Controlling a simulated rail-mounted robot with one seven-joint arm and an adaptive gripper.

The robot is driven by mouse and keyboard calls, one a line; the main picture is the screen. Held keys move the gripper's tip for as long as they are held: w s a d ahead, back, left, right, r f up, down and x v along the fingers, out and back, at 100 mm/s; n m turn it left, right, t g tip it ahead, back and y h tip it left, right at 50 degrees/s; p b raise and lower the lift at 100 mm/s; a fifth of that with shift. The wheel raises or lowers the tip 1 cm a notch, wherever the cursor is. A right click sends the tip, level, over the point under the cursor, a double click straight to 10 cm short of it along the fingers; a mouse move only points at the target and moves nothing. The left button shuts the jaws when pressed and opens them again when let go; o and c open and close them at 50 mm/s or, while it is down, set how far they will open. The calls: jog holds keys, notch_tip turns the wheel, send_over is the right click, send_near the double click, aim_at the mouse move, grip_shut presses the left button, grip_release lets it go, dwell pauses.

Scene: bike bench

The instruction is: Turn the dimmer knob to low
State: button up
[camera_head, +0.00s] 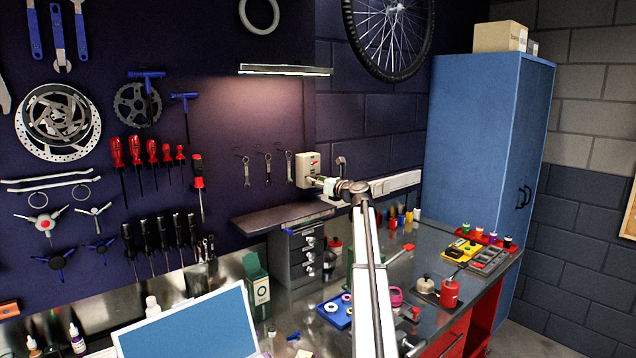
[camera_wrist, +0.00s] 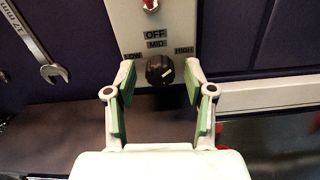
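The dimmer knob (camera_wrist: 159,70) is a round black knob with a white mark. The mark appears to point up and to the right, toward the HIGH side. The labels OFF and MID are above it, LOW on the left and HIGH on the right. The knob sits low on a pale control box (camera_head: 306,170) on the wall, under a red-tipped switch (camera_wrist: 150,4). My gripper (camera_wrist: 160,80) is open, with one green-padded finger on each side of the knob and visible gaps to it. In the head view my gripper (camera_head: 324,184) is at the box and the knob is hidden.
Wrenches (camera_head: 267,168) hang just left of the box. A dark shelf (camera_head: 280,216) on a grey drawer unit (camera_head: 290,258) is below it. A pale wall rail (camera_head: 398,183) runs to the right. A lit lamp (camera_head: 285,70) is above.

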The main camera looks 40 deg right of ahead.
grip_shut()
